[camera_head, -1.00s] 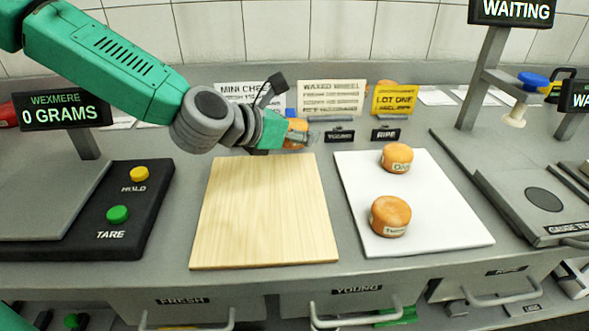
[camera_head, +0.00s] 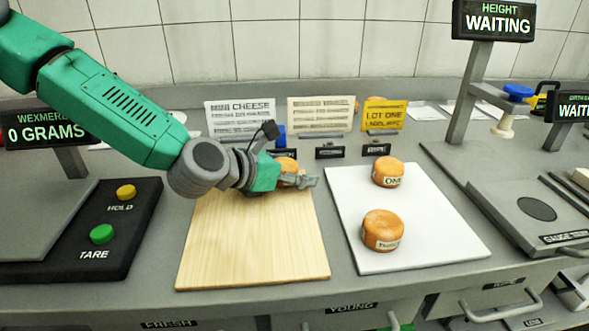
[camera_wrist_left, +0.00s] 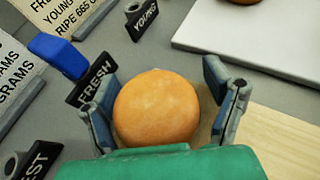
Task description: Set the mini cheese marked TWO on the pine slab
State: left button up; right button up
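Two more cheeses stand on the white board: one marked ONE (camera_head: 388,171) at the back, and one in front (camera_head: 383,230) whose label is hard to read. My right gripper is not in view.
The white board (camera_head: 440,240) lies right of the slab. A scale with HOLD and TARE buttons (camera_head: 115,225) is at the left. Sign cards (camera_head: 320,115) and small black labels (camera_head: 330,152) stand behind. A gauge (camera_head: 530,205) is at the right.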

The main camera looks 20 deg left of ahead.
pick_arm(q)
jog(key=shift+d, duration=0.1)
jog(key=shift+r, duration=0.15)
jog(key=p+v, duration=0.2)
jog(key=v, duration=0.7)
jog(key=shift+r+p, duration=0.15)
jog(key=shift+p, duration=0.2)
jog(key=p+v, duration=0.2)
jog(key=p, duration=0.6)
jog(key=shift+s+r+p, duration=0.1)
jog(key=shift+p, duration=0.2)
jog(key=shift+s+a+p, duration=0.25)
jog(key=shift+s+p, duration=0.1)
jog(key=shift+p, duration=0.5)
